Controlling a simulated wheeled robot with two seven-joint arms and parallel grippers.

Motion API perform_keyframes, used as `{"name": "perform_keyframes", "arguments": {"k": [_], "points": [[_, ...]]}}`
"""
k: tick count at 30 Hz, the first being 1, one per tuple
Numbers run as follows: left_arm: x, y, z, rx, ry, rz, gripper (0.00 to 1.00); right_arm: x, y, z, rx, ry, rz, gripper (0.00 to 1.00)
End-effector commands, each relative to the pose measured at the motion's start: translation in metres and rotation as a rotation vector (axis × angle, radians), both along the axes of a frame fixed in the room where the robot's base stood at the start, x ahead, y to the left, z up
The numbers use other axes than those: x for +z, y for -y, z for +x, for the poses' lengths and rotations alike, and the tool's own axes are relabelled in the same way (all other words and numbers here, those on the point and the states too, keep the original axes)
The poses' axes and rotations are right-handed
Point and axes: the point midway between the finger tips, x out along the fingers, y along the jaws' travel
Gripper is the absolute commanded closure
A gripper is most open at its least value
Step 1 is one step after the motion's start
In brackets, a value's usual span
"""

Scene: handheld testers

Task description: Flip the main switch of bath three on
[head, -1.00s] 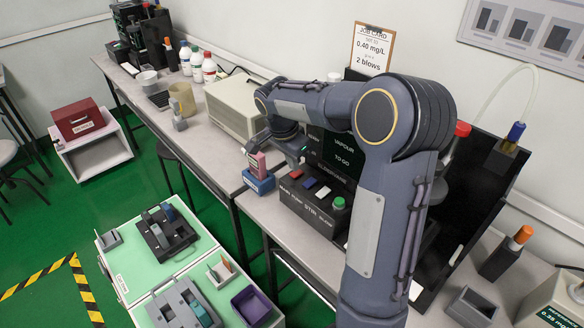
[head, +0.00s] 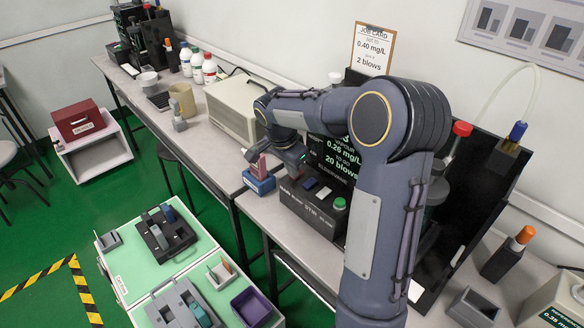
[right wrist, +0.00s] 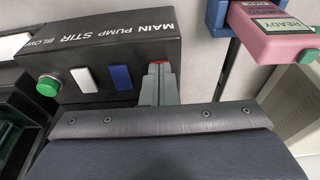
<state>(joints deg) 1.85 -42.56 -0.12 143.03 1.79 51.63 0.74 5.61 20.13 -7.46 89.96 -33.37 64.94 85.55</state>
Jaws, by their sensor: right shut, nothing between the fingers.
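The black control box (head: 307,213) of a bath stands at the bench's front edge. Its top carries a red main switch (right wrist: 158,63), a blue pump switch (right wrist: 121,77), a white stir switch (right wrist: 84,80) and a green blow button (right wrist: 48,85). My right gripper (right wrist: 158,88) is shut and empty, its fingertips at the red switch and covering most of it. In the head view the gripper hides that switch. The display (head: 337,156) behind is lit, reading 0.26 mg/L and 20 blows, with a 3 partly visible above. My left gripper is not in view.
A pink handheld tester (right wrist: 275,25), reading READY, stands in a blue holder (head: 259,182) close beside the box. A beige instrument (head: 236,107) and white bottles (head: 209,69) stand farther along the bench. A green-topped table (head: 128,262) with trays stands at the lower left.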

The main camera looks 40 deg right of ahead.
Motion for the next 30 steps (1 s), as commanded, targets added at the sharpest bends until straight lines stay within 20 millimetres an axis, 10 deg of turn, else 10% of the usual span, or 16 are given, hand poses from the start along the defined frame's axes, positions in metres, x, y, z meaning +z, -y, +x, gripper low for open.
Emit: {"name": "perform_keyframes", "arguments": {"k": [20,30], "points": [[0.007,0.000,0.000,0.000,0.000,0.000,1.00,0.008,0.013,0.001,-0.001,0.001,-0.001,1.00],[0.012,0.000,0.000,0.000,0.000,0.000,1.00,0.058,0.001,0.001,0.001,0.005,-0.001,1.00]]}}
